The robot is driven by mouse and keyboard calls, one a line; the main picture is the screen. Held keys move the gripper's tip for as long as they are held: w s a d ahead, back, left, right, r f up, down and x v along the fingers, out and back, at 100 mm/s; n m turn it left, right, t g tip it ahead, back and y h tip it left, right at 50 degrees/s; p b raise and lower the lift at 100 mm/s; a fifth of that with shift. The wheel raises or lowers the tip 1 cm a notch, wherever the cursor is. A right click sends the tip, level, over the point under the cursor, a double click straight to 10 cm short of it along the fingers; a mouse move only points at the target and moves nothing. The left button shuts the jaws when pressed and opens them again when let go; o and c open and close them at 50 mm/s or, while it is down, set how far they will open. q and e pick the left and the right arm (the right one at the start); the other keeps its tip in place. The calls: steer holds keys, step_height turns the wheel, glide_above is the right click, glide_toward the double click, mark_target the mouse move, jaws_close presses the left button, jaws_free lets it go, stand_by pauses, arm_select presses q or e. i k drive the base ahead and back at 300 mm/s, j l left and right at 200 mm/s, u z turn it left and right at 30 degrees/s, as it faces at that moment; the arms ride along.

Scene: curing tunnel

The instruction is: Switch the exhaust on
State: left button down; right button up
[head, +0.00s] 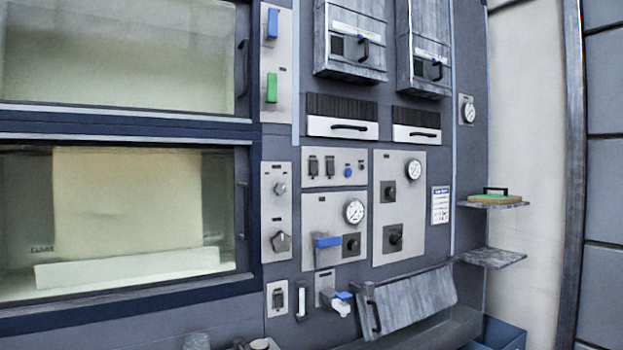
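I see a grey control wall with several switches; the labels are too small to read, so I cannot tell which one is the exhaust switch. A small panel (335,181) in the middle carries two dark rocker switches (314,164) (329,164) and a blue button (348,173). A lower single rocker switch (278,298) sits on its own plate near the bottom. A dark rotary knob (281,242) and a smaller grey knob (280,188) are on the narrow plate at the left. I cannot tell any switch's position. Neither gripper is in view.
Two large glass windows (122,218) fill the left. Two small shelves (491,257) (505,205) jut out at the right. A blue bin (503,334) stands below.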

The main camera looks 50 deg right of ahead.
mark_target(330, 170)
steer(key=z, duration=1.7)
